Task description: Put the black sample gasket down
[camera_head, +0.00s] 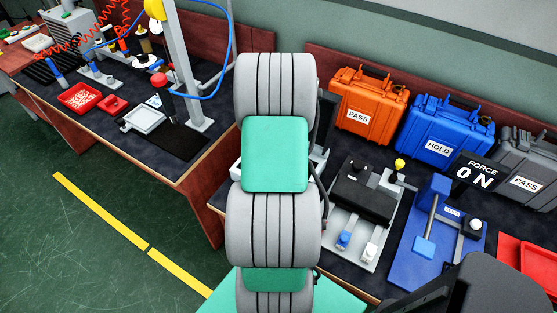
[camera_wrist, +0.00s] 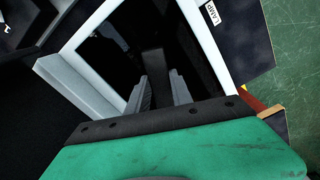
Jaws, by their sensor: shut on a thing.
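My gripper (camera_wrist: 161,90) shows in the wrist view with its two grey fingers shut on a dark, narrow piece (camera_wrist: 153,65), which I take to be the black sample gasket; its outline is hard to tell against the dark background. The fingers point into a white-framed panel (camera_wrist: 205,50) with a black inside and a label reading "LAMP". I cannot tell whether the gasket touches the panel. In the head view my arm hides the gripper and the gasket.
An orange case (camera_head: 368,104), a blue case (camera_head: 444,132) and a grey case (camera_head: 525,165) stand along the right bench's back. In front are a black fixture (camera_head: 365,190) and a blue force tester (camera_head: 432,240). The left bench holds a red tray (camera_head: 79,98).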

